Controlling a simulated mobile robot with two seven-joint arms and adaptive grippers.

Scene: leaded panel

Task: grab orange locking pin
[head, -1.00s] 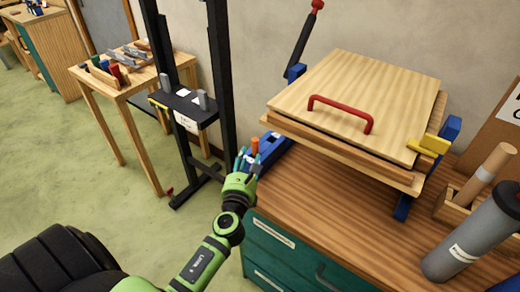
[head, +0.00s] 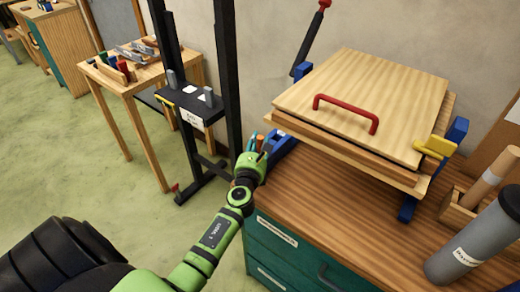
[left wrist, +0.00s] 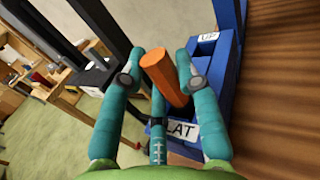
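The orange locking pin (left wrist: 163,76) stands in a blue bracket (left wrist: 226,75) marked "LAT" and "UP" at the bench's left edge. Its lower end is hidden. In the head view, the pin (head: 260,141) is a small orange tip among my left gripper's fingers. My left gripper (left wrist: 160,62) has teal fingers spread on both sides of the pin, with a third finger below it. It looks open; whether any finger touches the pin is unclear. My right gripper is in neither view.
A wooden press with a red handle (head: 346,111) stands on the bench (head: 330,203), just right of the gripper. A black upright stand (head: 226,70) is behind and left. Green floor lies open to the left.

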